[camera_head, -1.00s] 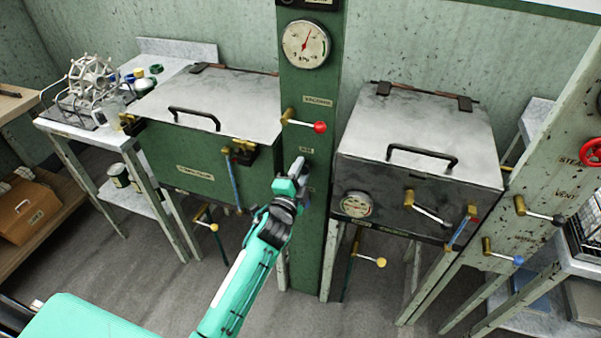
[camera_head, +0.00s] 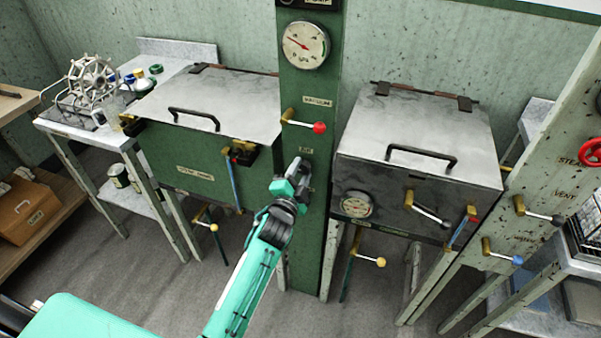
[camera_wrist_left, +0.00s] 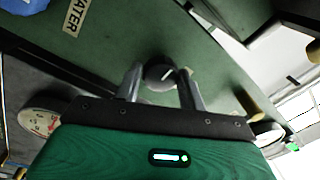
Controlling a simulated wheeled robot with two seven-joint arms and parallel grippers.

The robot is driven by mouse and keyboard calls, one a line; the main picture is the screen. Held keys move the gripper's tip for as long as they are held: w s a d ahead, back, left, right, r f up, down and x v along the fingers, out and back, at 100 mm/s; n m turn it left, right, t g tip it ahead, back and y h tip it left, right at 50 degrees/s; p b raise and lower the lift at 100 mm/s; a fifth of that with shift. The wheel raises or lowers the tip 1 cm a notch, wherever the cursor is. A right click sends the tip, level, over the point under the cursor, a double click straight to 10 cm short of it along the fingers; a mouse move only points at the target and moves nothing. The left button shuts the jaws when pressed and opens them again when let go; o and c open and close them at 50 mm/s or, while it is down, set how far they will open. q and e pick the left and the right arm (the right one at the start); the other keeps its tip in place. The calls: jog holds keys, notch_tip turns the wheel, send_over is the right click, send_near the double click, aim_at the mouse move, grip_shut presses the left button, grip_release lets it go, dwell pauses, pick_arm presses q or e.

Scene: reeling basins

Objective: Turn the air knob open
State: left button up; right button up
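The air knob (camera_wrist_left: 161,76) is a dark round knob with a pale mark, on the green column. In the left wrist view it sits between the two fingers of my left gripper (camera_wrist_left: 160,82), which appear closed against its sides. In the head view my left gripper (camera_head: 300,168) is at the column, just below the AIR label (camera_head: 306,150), and hides the knob. A round gauge (camera_head: 306,45) higher on the column has its red needle pointing to the upper left. My right gripper is not in view.
A red-tipped lever (camera_head: 318,127) sticks out above my gripper under the VACUUM label. A green basin (camera_head: 190,168) with a grey lid stands left of the column, a metal basin (camera_head: 420,185) right of it. A WATER label (camera_wrist_left: 77,15) shows in the wrist view.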

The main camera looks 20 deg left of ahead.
pick_arm(q)
jog(key=o, duration=0.3)
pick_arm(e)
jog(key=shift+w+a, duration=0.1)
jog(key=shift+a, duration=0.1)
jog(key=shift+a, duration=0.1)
pick_arm(q)
jog(key=shift+s, duration=0.1)
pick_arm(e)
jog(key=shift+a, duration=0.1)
pick_arm(q)
jog(key=shift+s, duration=0.35)
jog(key=s+f+b, duration=0.1)
jog(key=s, duration=1.2)
jog(key=shift+a+b, duration=0.25)
jog(key=shift+b, duration=0.1)
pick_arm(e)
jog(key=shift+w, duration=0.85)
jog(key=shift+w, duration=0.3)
